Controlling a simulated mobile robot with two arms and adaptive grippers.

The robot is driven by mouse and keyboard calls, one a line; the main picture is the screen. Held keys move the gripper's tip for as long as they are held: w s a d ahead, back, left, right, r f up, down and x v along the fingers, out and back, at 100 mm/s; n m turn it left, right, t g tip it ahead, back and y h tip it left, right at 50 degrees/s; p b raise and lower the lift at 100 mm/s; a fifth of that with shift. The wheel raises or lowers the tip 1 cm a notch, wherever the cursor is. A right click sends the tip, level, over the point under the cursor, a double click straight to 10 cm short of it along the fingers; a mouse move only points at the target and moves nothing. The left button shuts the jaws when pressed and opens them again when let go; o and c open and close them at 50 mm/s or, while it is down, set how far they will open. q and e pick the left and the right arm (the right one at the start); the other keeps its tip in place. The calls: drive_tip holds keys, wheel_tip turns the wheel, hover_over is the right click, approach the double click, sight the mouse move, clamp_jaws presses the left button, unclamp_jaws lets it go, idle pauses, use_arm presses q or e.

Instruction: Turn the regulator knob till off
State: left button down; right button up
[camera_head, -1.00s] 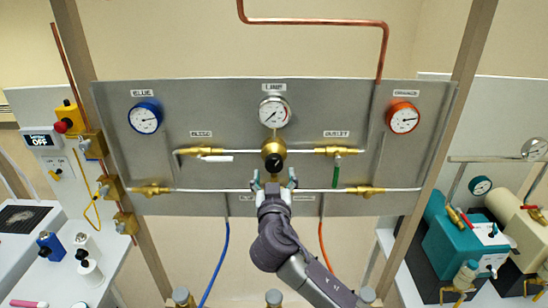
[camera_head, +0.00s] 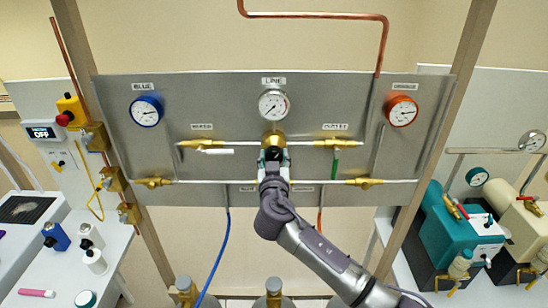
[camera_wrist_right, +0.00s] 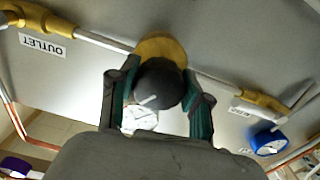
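The regulator has a round brass body (camera_head: 274,140) in the middle of the grey panel, below the gauge labelled LINE. Its black regulator knob (camera_head: 273,154) faces me and also shows in the right wrist view (camera_wrist_right: 163,78), with a pale pointer line on its face. My right gripper (camera_head: 274,162) is at the knob, one finger on each side. In the right wrist view the gripper (camera_wrist_right: 160,98) has both fingers against or very near the knob's sides, and it looks shut on it. The fingers hide the knob's edges. My left gripper is not in view.
Brass valves flank the regulator, one with a white handle (camera_head: 216,151) and one with a green handle (camera_head: 335,160). A blue gauge (camera_head: 146,111) and an orange gauge (camera_head: 402,111) sit at the panel's sides. A blue hose (camera_head: 222,255) hangs below.

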drive_tip(key=shift+c, duration=1)
drive_tip(key=shift+f+n+b, duration=0.2)
drive_tip(key=shift+n+b, duration=0.3)
drive_tip(key=shift+b, duration=0.45)
drive_tip(key=shift+n+b, duration=0.65)
drive_tip(key=shift+n, duration=0.55)
drive_tip(key=shift+r+n+b, duration=0.2)
drive_tip(key=shift+n+b, duration=0.15)
drive_tip(key=shift+n, duration=0.45)
drive_tip(key=n, duration=0.3)
drive_tip(key=shift+d+r+n, duration=0.1)
drive_tip(key=shift+n, duration=0.3)
drive_tip(key=n+p, duration=0.1)
drive_tip(key=n, duration=0.1)
drive_tip(key=shift+n, duration=0.4)
drive_tip(key=n+p, duration=0.1)
drive_tip(key=n, duration=0.2)
drive_tip(key=shift+r+n, duration=0.1)
drive_tip(key=shift+n, duration=0.2)
drive_tip(key=n+p, duration=0.1)
drive_tip(key=n, duration=0.3)
drive_tip(key=shift+n+p, duration=0.3)
drive_tip(key=n, duration=1.3)
drive_tip(key=shift+n, duration=0.4)
